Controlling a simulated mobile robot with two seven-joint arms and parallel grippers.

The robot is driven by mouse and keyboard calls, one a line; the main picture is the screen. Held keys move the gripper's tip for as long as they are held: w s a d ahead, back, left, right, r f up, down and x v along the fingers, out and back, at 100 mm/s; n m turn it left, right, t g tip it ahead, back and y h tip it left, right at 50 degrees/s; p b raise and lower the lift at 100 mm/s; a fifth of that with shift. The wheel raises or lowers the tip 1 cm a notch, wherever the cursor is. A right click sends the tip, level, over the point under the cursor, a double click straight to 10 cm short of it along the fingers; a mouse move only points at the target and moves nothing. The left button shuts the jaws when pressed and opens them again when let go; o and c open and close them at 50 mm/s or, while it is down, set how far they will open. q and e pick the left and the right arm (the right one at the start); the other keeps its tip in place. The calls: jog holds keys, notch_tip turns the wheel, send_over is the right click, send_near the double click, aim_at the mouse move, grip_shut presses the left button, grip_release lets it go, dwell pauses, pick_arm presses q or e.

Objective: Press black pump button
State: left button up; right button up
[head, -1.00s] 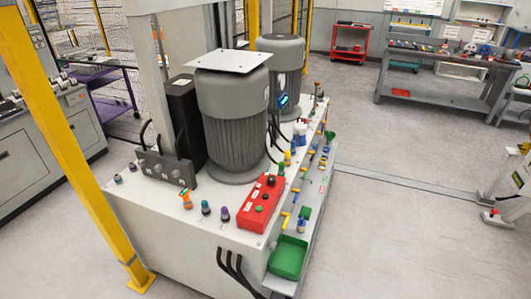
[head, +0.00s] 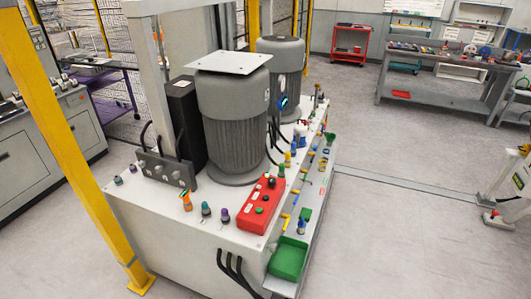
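A red control box (head: 250,219) lies on the front right of the white machine top (head: 150,195). It carries several small buttons. A dark, black-looking knob (head: 271,183) sits at its far end, and a green button (head: 259,210) sits nearer the front. The buttons are too small to read any labels, so I cannot tell for sure which is the pump button. Neither of my grippers is in view, and nothing touches the box.
A large grey motor (head: 233,120) stands behind the box, with a second motor (head: 284,65) farther back. Coloured fittings and a green tray (head: 288,258) line the machine's right side. A yellow post (head: 65,140) stands at the left.

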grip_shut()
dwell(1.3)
